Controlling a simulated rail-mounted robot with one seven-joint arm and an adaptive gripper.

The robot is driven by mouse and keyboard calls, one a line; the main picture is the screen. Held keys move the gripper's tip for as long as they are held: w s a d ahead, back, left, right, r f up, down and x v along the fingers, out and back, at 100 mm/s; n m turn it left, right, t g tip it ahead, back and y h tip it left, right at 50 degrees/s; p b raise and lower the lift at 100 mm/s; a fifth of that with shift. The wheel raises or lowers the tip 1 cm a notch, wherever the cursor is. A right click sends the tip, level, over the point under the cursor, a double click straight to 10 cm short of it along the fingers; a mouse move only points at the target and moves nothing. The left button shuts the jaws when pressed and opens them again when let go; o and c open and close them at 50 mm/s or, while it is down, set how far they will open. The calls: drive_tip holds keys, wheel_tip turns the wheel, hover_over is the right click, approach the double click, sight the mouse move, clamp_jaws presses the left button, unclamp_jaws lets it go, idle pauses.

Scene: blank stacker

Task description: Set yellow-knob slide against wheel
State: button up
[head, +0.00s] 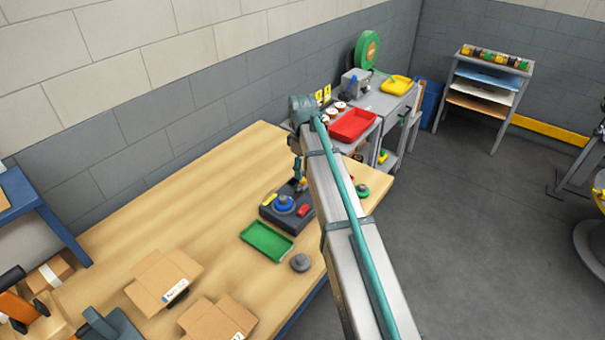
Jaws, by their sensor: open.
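A dark fixture (269,217) stands on the wooden workbench. A blue round part (284,204), which may be the wheel, sits in its middle. A small yellow piece (269,199), possibly the yellow knob, shows at its left back. A red piece (304,210) is at its right. The slide itself and its gap to the wheel are too small to tell. My gripper (300,185) is open, hanging at the fixture's back right, close to or over its edge. My arm partly hides this area, and I cannot tell whether the fingers touch anything.
A green tray (267,241) lies in front of the fixture, with a grey round part (300,263) at its right. A green round part (362,191) lies right of my arm. Cardboard boxes (163,281) stand at the front left. The bench's left back is clear.

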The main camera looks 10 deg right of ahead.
sight(301, 185)
drive_tip(key=shift+f+p, duration=0.35)
drive_tip(key=shift+f, duration=1.45)
clamp_jaws()
